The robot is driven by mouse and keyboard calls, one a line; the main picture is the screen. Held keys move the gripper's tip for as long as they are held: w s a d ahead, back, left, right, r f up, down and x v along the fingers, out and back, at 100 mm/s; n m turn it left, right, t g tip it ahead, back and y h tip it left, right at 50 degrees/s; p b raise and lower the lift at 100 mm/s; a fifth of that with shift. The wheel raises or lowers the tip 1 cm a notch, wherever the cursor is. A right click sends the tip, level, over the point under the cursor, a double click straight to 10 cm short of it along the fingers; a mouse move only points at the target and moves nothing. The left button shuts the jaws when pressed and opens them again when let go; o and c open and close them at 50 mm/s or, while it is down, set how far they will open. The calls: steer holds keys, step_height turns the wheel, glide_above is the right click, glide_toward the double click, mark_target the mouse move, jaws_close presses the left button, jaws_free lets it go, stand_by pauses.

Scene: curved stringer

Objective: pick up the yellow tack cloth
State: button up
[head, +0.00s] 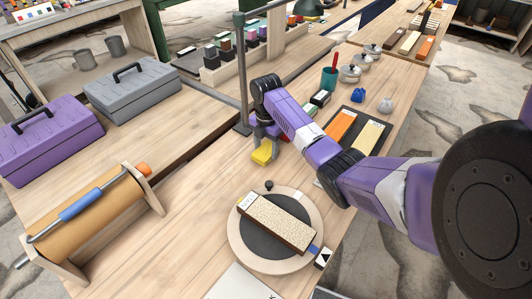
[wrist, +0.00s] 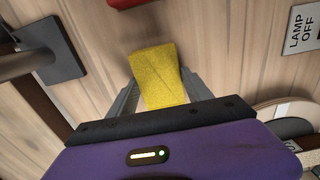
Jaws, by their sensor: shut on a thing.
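The yellow tack cloth (head: 264,152) shows in the head view under the end of my purple arm, over the wooden bench. It also shows in the wrist view (wrist: 160,77) as a yellow folded piece between the two grey fingers. My gripper (wrist: 156,92) is shut on the cloth, with one finger on each side of it. In the head view my gripper (head: 266,140) is partly hidden by my arm. I cannot tell whether the cloth touches the bench top.
A dark post on a base plate (wrist: 50,52) stands close beside my gripper. A round turntable (head: 240,240) holds a sanding block. A paper roll holder (head: 90,225) and purple and grey toolboxes stand at left. A green cup (head: 329,78) stands farther back. Bench left of the turntable is clear.

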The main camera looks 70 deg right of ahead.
step_height(320, 180, up, 8)
steer(key=shift+d+r+b, duration=0.1)
steer(key=shift+r+b, duration=0.15)
steer(key=shift+b, duration=0.05)
step_height(320, 180, up, 10)
steer(key=p, duration=0.7)
glide_above(266, 150)
steer(key=shift+r, duration=0.8)
